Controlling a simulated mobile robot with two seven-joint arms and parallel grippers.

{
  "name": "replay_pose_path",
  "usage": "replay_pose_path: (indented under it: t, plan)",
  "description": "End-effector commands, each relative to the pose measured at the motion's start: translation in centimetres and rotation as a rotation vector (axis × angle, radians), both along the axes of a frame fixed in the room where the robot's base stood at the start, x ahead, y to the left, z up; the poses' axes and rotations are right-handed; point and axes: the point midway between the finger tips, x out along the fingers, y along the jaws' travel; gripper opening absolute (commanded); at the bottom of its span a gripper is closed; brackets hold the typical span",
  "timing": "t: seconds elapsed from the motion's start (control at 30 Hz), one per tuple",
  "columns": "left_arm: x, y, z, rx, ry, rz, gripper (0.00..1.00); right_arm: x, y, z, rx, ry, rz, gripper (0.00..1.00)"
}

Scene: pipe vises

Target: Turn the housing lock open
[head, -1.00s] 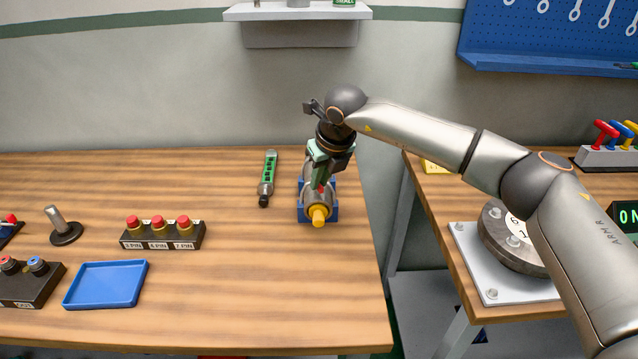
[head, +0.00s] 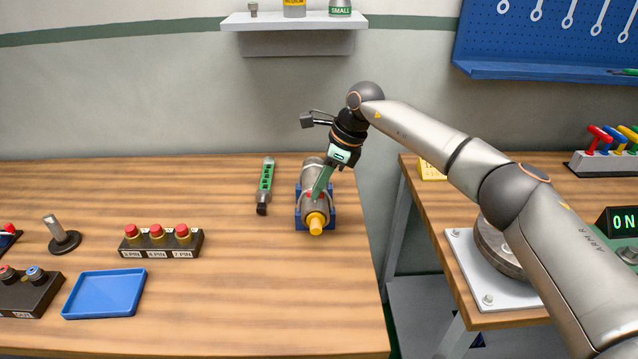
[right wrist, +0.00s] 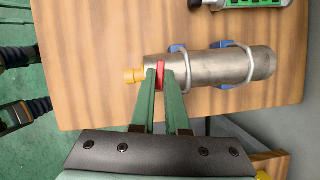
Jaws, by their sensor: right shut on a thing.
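The housing is a grey metal cylinder (head: 313,173) lying in a blue cradle (head: 331,219) near the right end of the left table, its yellow end piece (head: 315,224) toward me. It also shows in the right wrist view (right wrist: 235,66), held by two light clamps. A red lock piece (right wrist: 160,74) sits close to the yellow end. My right gripper (head: 318,195) reaches down from the upper right. In the right wrist view its green fingers (right wrist: 160,76) are shut on the red lock piece, which partly hides between them. My left gripper is not in view.
A green and grey tool (head: 266,182) lies left of the housing. A block with several red-topped plugs (head: 160,243), a blue tray (head: 104,293) and a black-based metal post (head: 60,233) stand farther left.

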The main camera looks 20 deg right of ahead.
Motion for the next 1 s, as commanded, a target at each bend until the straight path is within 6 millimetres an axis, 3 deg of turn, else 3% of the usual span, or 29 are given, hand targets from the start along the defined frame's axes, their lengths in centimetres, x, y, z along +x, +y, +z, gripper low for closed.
replay_pose_path:
  t: [0.4,0.93,0.97,1.0]
  plan:
    - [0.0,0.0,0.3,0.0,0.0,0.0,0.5,0.19,-0.08,0.12,-0.001,-0.001,0.181,0.0]
    - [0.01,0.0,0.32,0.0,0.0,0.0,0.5,0.2,-0.09,0.1,-0.003,-0.003,0.207,0.0]
    - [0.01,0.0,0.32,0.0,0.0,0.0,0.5,0.2,-0.09,0.1,-0.003,-0.003,0.207,0.13]
    - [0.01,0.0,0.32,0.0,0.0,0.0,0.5,0.2,-0.09,0.1,-0.003,-0.003,0.207,0.18]
